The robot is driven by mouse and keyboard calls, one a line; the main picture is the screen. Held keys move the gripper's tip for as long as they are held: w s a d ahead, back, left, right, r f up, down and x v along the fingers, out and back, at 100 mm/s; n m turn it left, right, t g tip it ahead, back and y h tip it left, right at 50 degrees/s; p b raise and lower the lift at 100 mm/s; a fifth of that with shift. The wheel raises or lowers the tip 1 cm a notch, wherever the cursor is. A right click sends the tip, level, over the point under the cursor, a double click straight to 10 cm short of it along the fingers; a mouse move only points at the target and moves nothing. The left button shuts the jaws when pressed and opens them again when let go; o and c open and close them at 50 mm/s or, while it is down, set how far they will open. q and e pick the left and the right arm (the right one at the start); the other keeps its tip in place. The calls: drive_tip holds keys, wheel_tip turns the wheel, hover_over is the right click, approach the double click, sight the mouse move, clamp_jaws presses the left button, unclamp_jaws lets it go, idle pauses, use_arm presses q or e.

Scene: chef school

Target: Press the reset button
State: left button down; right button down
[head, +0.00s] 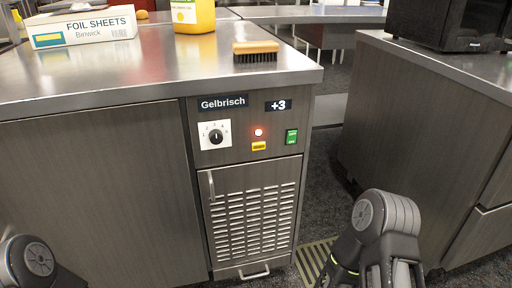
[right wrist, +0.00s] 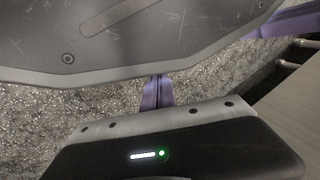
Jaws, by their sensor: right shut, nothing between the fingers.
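The reset button is a small yellow button (head: 259,146) with dark lettering too small to read for certain. It is on the front panel of the metal counter unit, just below a lit red lamp (head: 258,132). A green switch (head: 291,136) is to its right, and a black dial on a white plate (head: 215,135) to its left. My right arm (head: 375,225) is at the lower right, apart from the panel. Its gripper is shut and empty; its fingertips are hard to make out. Only a joint of my left arm (head: 38,262) shows at the lower left; its gripper is out of view.
The steel countertop (head: 160,70) holds a foil sheets box (head: 82,27), a yellow bottle (head: 193,15) and a brush (head: 255,50). A vented door (head: 252,210) is below the panel. A second counter (head: 420,130) with a black microwave stands right, across a carpeted gap.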

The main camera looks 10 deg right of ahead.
sight(259, 146)
drive_tip(key=shift+w, duration=0.1)
drive_tip(key=w+d+r+n+t+y+p, duration=0.1)
drive_tip(key=w+d+r+n+t+p, duration=0.2)
drive_tip(key=w+r, duration=0.8)
drive_tip(key=w+d+r+n+t+y+p, duration=0.1)
drive_tip(key=w+d+r+n+t, duration=0.3)
drive_tip(key=w+r, duration=0.65)
wheel_tip(259, 146, up, 27)
drive_tip(key=n+t+y+p, duration=0.2)
drive_tip(key=n+y, duration=0.5)
drive_tip(key=n, duration=0.8)
drive_tip(key=shift+w+d+y+p, duration=0.25)
drive_tip(key=shift+w+y+p, duration=0.05)
drive_tip(key=shift+w+p, duration=0.15)
drive_tip(key=shift+w+r+t, duration=0.1)
drive_tip(key=shift+t, duration=0.2)
drive_tip(key=shift+w+a, duration=0.15)
drive_tip(key=shift+w, duration=2)
drive_tip(key=shift+w+a, duration=0.15)
drive_tip(key=shift+w, duration=2)
